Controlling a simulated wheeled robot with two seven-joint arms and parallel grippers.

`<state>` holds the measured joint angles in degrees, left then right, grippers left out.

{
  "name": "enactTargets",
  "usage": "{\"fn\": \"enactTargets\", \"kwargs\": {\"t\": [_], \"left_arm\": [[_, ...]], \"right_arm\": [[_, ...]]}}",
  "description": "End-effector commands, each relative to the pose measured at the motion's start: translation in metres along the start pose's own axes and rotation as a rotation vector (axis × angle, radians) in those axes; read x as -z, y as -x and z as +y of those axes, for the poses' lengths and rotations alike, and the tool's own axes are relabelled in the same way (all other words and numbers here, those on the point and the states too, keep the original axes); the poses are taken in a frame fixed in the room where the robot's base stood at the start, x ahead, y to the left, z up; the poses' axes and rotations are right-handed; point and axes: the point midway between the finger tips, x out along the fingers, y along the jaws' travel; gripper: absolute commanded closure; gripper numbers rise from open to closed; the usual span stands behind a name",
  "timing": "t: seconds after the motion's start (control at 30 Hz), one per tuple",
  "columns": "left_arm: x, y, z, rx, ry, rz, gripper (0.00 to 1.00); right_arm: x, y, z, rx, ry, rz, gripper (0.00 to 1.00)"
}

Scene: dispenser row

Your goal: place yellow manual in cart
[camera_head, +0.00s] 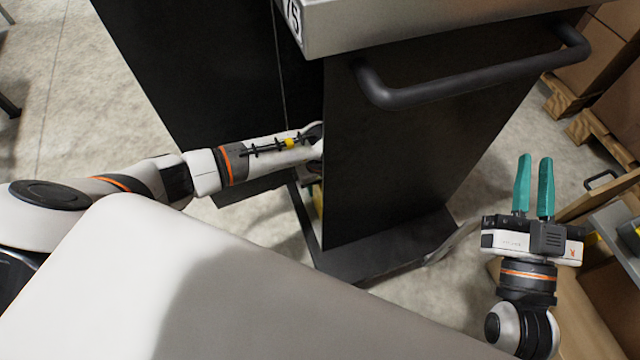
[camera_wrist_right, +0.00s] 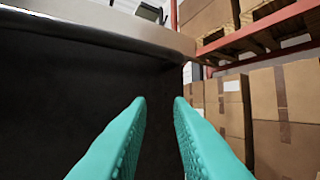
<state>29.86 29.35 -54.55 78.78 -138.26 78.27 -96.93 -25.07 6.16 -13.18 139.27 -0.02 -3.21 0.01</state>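The cart (camera_head: 420,150) is a tall black-panelled unit with a grey top and a dark handle bar. My left arm reaches in from the left, and its end passes behind the cart's front panel, so the left gripper is hidden. The yellow manual cannot be made out clearly. A small yellowish patch (camera_head: 318,203) shows low behind the panel's edge, too small to identify. My right gripper (camera_head: 534,160) has teal fingers and is to the right of the cart, apart from it. In the right wrist view the fingers (camera_wrist_right: 158,100) are apart with nothing between them.
Cardboard boxes (camera_wrist_right: 290,95) and wooden pallets (camera_head: 600,130) stand at the right. A grey shelf edge (camera_head: 625,235) with a dark and yellow item is beside my right gripper. Bare concrete floor (camera_head: 80,110) lies at the left.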

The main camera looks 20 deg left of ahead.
Motion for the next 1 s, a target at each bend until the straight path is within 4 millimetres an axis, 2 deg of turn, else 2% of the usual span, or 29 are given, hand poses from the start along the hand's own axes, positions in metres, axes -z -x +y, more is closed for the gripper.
{"fn": "enactTargets", "kwargs": {"t": [0.23, 0.47, 0.8, 1.0], "left_arm": [[0.000, 0.003, 0.000, 0.000, 0.000, 0.000, 0.58], [-0.001, 0.028, 0.000, 0.001, -0.002, -0.002, 0.58], [-0.001, 0.079, 0.000, 0.002, -0.001, -0.002, 0.58], [-0.001, 0.106, 0.000, 0.002, -0.002, -0.002, 0.58]], "right_arm": [[0.004, 0.000, 0.000, 0.001, 0.000, 0.032, 0.81], [0.034, 0.007, -0.005, 0.012, 0.006, 0.251, 0.81], [0.085, 0.043, -0.015, 0.037, 0.012, 0.649, 0.81], [0.105, 0.070, -0.019, 0.050, 0.012, 0.848, 0.81]]}}
